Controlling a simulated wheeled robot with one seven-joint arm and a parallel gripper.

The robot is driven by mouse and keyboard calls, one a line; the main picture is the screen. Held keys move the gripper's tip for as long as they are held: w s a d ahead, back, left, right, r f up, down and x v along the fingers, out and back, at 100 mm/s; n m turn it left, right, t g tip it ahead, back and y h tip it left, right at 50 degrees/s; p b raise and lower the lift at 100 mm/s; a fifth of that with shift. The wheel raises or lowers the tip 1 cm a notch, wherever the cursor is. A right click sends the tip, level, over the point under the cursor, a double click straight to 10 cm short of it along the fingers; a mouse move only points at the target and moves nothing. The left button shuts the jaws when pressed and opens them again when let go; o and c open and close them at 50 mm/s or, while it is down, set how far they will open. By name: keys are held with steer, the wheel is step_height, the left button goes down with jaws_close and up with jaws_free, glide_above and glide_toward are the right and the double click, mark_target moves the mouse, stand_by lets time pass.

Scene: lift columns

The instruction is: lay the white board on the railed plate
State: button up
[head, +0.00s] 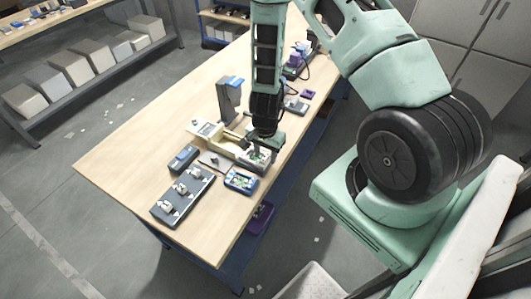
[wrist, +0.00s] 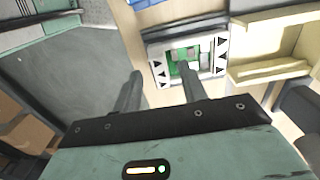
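The white board (wrist: 158,52), a pale frame with black triangles and a green circuit centre, lies on the table in the wrist view. In the head view it is partly hidden below my gripper (head: 260,143). My gripper (wrist: 158,72) is open and empty; its right finger overlaps the board's green centre in the picture, and its left finger is left of the board. I cannot tell whether a finger touches it. A cream plate with raised edges (head: 224,146), apparently the railed plate, sits just left of the board. It also shows in the wrist view (wrist: 262,72), right of the board.
A blue-framed board (head: 241,181) lies in front of the white one. A dark plate with white knobs (head: 182,195) and a small dark box (head: 184,158) lie to the left. A grey post (head: 229,97) stands behind. The table's left part (head: 130,150) is clear.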

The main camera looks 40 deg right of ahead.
steer(key=o, duration=0.4)
steer(key=shift+c, duration=0.2)
steer(key=shift+r+p, duration=2.45)
steer(key=shift+r, duration=0.55)
